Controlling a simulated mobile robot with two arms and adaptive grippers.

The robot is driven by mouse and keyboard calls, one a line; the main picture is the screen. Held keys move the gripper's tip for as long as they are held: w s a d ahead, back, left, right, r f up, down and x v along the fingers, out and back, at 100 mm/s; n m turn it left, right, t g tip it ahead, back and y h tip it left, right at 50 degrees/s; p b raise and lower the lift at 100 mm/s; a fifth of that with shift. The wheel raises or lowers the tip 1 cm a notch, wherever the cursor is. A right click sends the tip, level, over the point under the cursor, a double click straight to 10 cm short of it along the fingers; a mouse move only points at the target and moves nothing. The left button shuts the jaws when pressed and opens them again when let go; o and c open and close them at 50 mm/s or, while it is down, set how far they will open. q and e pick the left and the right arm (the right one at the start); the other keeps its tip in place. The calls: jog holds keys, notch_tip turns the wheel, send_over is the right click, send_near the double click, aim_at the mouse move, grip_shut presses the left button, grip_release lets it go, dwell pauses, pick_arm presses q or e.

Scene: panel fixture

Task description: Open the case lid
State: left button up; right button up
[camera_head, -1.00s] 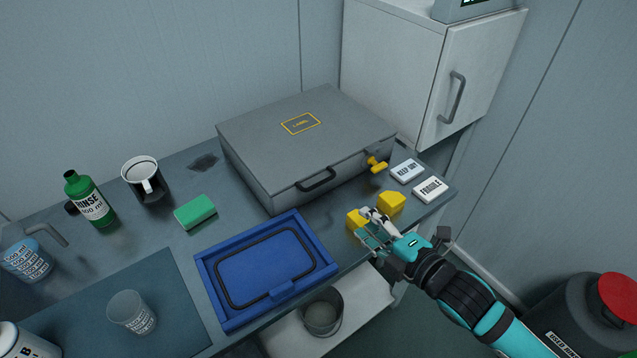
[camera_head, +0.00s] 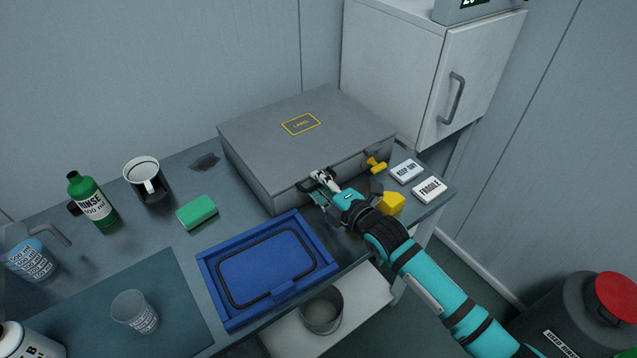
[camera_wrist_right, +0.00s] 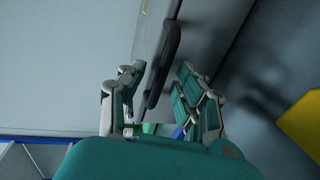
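The grey case (camera_head: 290,135) sits closed on the worktop, with a yellow-framed label on its lid. Its dark handle is on the front face and is mostly hidden by my right gripper (camera_head: 322,186) in the head view. In the right wrist view the handle (camera_wrist_right: 164,62) stands ahead of my right gripper (camera_wrist_right: 160,100). The fingers are apart, one on each side of the line of the handle, and nothing is gripped. A yellow latch-like knob (camera_head: 376,164) is on the case front, right of the handle. My left gripper is not in view.
A blue tray (camera_head: 210,285) lies in front of the case. A yellow block (camera_head: 391,203) is beside my right arm. Two white labelled blocks (camera_head: 406,171) lie right of the case. A green sponge (camera_head: 197,211), mug (camera_head: 147,180) and green bottle (camera_head: 90,200) stand left. A cabinet (camera_head: 400,75) is behind right.

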jog(key=shift+w+a, duration=0.25)
jog(key=shift+w, duration=0.05)
jog(key=shift+c, duration=0.2)
grip_shut()
